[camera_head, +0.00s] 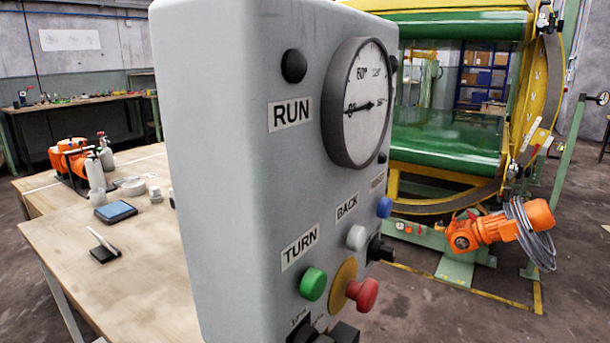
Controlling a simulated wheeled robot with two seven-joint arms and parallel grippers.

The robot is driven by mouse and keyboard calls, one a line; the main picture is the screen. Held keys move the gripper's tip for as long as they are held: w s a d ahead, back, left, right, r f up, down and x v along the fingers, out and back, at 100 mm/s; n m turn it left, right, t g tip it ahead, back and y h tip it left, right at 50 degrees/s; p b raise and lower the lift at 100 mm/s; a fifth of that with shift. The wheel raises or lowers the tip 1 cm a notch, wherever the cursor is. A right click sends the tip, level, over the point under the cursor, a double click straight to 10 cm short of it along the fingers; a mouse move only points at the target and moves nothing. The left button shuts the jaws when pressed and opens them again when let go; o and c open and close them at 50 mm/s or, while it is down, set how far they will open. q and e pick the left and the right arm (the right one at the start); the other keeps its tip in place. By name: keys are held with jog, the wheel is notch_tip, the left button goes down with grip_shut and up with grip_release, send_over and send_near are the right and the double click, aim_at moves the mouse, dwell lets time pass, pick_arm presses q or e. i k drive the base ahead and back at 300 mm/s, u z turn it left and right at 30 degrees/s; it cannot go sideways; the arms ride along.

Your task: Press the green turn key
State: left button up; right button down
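The green turn key (313,284) is a round green button low on the front face of a grey control box (230,150). The TURN label (300,246) is just above it. A red mushroom button (363,294) on a yellow disc sits to its right. A white button (356,237) under the BACK label and a blue button (384,207) are further up and right. Neither of my grippers can be made out in this view. Dark shapes at the bottom edge below the green key are cut off, and I cannot tell what they are.
A round dial gauge (358,103) and a black knob (293,66) are higher on the box. A wooden table (130,275) with orange and white items stands at the left. A yellow and green ring machine (545,90) with an orange motor (490,232) stands behind right.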

aim_at(313, 285)
jog(key=z, duration=0.55)
jog(key=k, duration=0.9)
jog(key=u, duration=0.6)
